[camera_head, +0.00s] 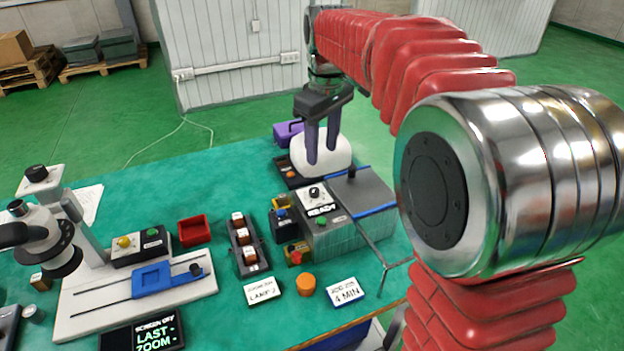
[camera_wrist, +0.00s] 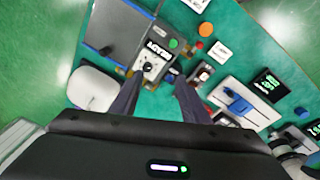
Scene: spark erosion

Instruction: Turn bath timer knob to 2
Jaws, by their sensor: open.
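The bath timer knob (camera_head: 314,193) is a small black knob on the white front panel of a grey bath unit (camera_head: 345,235), above a small display reading "READY". In the wrist view the knob (camera_wrist: 148,67) shows close to the left fingertip. Its pointer and dial marks are too small to read. My gripper (camera_head: 321,158) points down with two dark fingers spread apart and nothing between them. In the head view it appears above and beyond the knob, in front of a white rounded object. In the wrist view my gripper (camera_wrist: 159,78) is also open, not touching the knob.
A green button (camera_head: 323,219) sits beside the display. A grey lid (camera_head: 362,188) with a blue edge lies right of the knob. A white rounded object (camera_head: 335,165) stands behind. A card (camera_head: 345,292) reads "4 MIN". An orange cylinder (camera_head: 306,284) stands in front.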

